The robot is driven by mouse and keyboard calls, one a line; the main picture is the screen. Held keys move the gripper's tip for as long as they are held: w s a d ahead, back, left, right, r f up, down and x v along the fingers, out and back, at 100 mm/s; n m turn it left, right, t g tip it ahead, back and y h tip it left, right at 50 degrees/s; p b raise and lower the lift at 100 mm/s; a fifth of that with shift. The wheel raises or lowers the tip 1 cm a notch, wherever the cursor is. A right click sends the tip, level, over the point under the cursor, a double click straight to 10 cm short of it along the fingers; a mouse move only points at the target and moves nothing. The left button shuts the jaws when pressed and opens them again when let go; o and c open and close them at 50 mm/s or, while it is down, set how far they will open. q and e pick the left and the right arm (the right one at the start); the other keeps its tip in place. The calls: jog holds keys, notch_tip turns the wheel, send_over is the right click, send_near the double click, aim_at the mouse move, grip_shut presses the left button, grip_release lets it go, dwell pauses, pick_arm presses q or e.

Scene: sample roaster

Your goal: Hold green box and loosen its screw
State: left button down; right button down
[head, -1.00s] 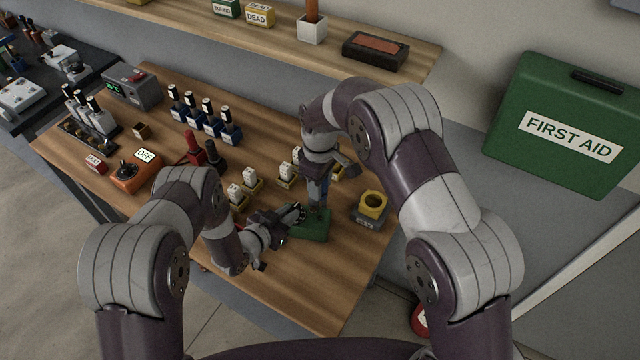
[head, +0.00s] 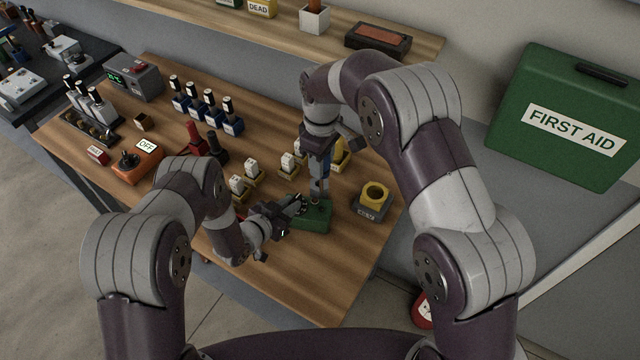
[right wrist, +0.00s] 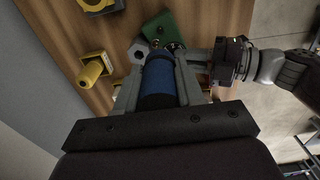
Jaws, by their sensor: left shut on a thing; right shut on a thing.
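The green box (head: 314,217) sits on the wooden table near its front edge. My left gripper (head: 297,207) is low at the box's left side and shut on it. My right gripper (head: 322,160) is above the box, shut on the blue handle of an upright tool (head: 318,188). The tool's grey shaft reaches down to the box top. In the right wrist view the blue handle (right wrist: 160,80) lies between my fingers, with the green box (right wrist: 162,28) beyond. A grey hexagonal piece (right wrist: 138,52) shows beside the handle. The screw itself cannot be made out.
White-topped yellow pieces (head: 288,162) stand behind and left. The table front is clear.

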pick_arm(q)
jog(key=c, duration=1)
grip_release()
jog(key=v, duration=1.2)
jog(key=shift+f, duration=0.1)
